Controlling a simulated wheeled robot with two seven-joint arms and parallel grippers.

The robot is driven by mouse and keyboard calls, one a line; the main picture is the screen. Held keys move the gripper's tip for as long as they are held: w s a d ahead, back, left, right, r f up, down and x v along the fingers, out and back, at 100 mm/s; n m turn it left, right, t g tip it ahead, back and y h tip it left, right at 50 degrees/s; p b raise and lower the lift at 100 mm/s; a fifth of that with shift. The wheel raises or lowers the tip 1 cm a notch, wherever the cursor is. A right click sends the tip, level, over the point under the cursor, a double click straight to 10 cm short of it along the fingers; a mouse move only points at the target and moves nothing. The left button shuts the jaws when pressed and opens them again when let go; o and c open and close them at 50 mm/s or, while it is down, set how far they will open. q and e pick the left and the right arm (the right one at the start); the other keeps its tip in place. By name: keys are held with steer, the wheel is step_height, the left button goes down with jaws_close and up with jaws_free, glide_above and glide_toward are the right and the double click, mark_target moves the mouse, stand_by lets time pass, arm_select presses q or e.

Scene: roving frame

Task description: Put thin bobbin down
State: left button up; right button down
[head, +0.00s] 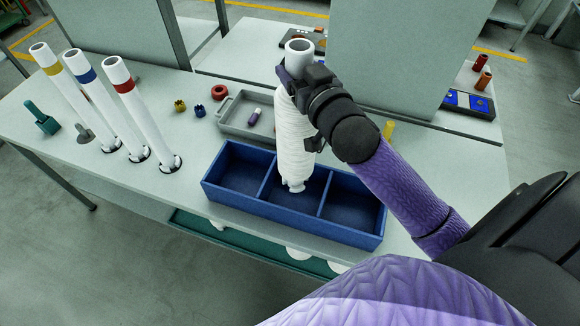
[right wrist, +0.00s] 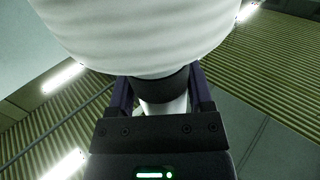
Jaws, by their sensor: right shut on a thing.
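The thin bobbin (head: 293,142) is a white wound spool on a pale tube, held nearly upright. My right gripper (head: 288,74) is shut on it near its upper end, below the open tube mouth. In the head view the bobbin's lower tip overlaps the middle compartment of the blue box (head: 252,207); whether it touches the box floor I cannot tell. In the right wrist view the white winding (right wrist: 150,35) fills the top, and the fingers (right wrist: 162,95) close around a dark band on the tube. My left gripper is out of view.
White posts with yellow, blue and red bands (head: 125,88) stand on the bench at the left. A grey tray (head: 236,124) with a small purple-and-white item lies behind the blue box. Small yellow and red parts sit nearby. Upright panels (head: 385,60) rise behind.

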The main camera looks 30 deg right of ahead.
mark_target(297, 132)
step_height(297, 132, down, 10)
steer(key=b, duration=0.2)
steer(key=shift+b, duration=0.35)
steer(key=shift+s, duration=0.1)
